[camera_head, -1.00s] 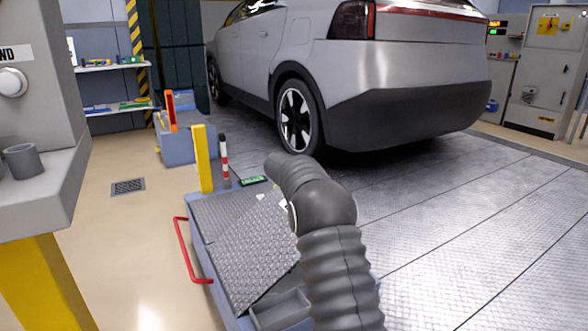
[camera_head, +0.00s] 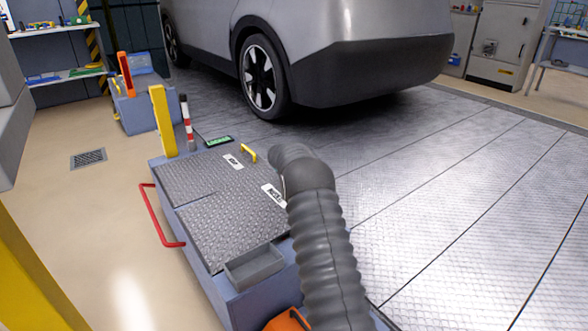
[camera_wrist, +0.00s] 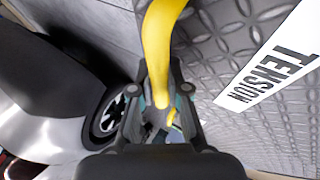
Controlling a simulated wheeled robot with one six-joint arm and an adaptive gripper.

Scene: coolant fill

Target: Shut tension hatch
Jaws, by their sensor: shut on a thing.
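The tension hatch is a grey tread-plate lid (camera_head: 225,228) on the near part of the low blue-grey bench, and it lies flat or nearly flat. Its label (camera_head: 273,195) is partly beside my arm; in the wrist view the TENSION label (camera_wrist: 270,78) reads clearly. My gripper (camera_wrist: 161,100) is shut on the hatch's yellow handle (camera_wrist: 162,40), just beside the label. In the head view my dark ribbed arm hides the gripper and that handle.
A second tread-plate lid (camera_head: 195,178) with its own yellow handle (camera_head: 248,153) lies behind. An open tray (camera_head: 254,266), a red rail (camera_head: 160,218), a yellow post (camera_head: 162,120) and a striped post (camera_head: 187,122) edge the bench. A silver car (camera_head: 330,50) stands beyond.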

